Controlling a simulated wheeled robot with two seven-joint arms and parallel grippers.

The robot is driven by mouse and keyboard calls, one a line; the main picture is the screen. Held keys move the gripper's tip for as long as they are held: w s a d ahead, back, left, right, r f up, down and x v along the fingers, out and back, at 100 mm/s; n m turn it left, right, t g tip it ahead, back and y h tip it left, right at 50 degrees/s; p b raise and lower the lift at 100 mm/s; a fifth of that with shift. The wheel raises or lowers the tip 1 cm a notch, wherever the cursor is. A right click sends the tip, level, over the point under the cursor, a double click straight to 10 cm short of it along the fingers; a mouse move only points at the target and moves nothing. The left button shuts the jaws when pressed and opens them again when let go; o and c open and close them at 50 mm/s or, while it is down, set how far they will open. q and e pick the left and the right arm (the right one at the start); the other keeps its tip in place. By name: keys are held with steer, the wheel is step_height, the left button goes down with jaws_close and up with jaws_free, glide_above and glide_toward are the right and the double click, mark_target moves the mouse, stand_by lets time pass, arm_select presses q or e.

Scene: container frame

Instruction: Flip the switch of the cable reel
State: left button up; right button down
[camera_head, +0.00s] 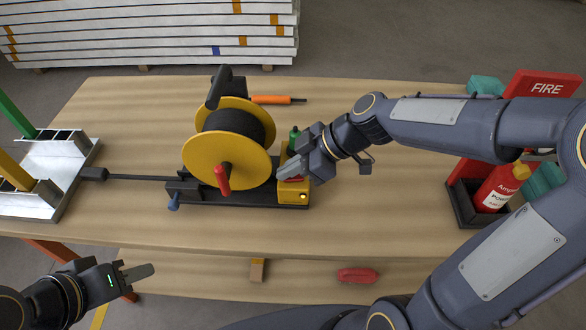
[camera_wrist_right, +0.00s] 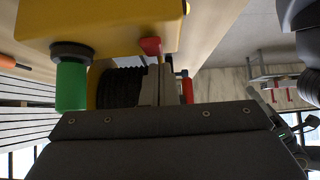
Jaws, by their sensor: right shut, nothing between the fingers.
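The cable reel (camera_head: 262,158) has yellow flanges, dark cable and a red crank handle, and stands on a black base in the middle of the table. A yellow box (camera_head: 294,195) sits at the base's right end. In the right wrist view, the box (camera_wrist_right: 100,22) carries a red switch (camera_wrist_right: 151,46) and a green knob (camera_wrist_right: 71,86). My right gripper (camera_head: 284,172) is shut and empty, its tips (camera_wrist_right: 155,75) right by the red switch; I cannot tell if they touch. My left gripper (camera_head: 140,272) is off the table's front left; its opening is unclear.
An orange-handled screwdriver (camera_head: 272,100) lies behind the reel. A fire extinguisher (camera_head: 498,188) stands in a dark holder at the right. A metal tray (camera_head: 45,160) is at the left, joined by a cable towards the reel. A red object (camera_head: 357,275) lies on the lower front shelf.

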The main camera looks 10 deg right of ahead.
steer(key=shift+r, duration=0.1)
steer(key=v, duration=0.7)
steer(key=shift+d+r, duration=0.2)
steer(key=shift+d, duration=0.1)
steer(key=s+d+r+m+t+h+p, duration=0.1)
steer(key=s+d+m+t+h+p, duration=0.15)
steer(key=s+m, duration=0.55)
steer(key=s+d+r+m+t+h+p, duration=0.1)
steer(key=s+d+m+h+p, duration=0.25)
steer(key=s+m, duration=0.45)
steer(key=w+a+r+n+g+y+p, duration=0.1)
steer(key=w+a+r+n+g+y, duration=0.1)
steer(key=w+n, duration=0.6)
steer(key=w+a+r+n+g+y, duration=0.1)
steer(key=w+r+n+g+y, duration=0.15)
steer(key=w+n, duration=0.55)
steer(key=x, duration=0.9)
steer(key=shift+a+f+p, duration=0.1)
steer(key=shift+p, duration=0.2)
steer(key=shift+d+f, duration=0.15)
steer(key=shift+f, duration=0.85)
steer(key=shift+d+f, duration=0.15)
steer(key=shift+f, duration=0.85)
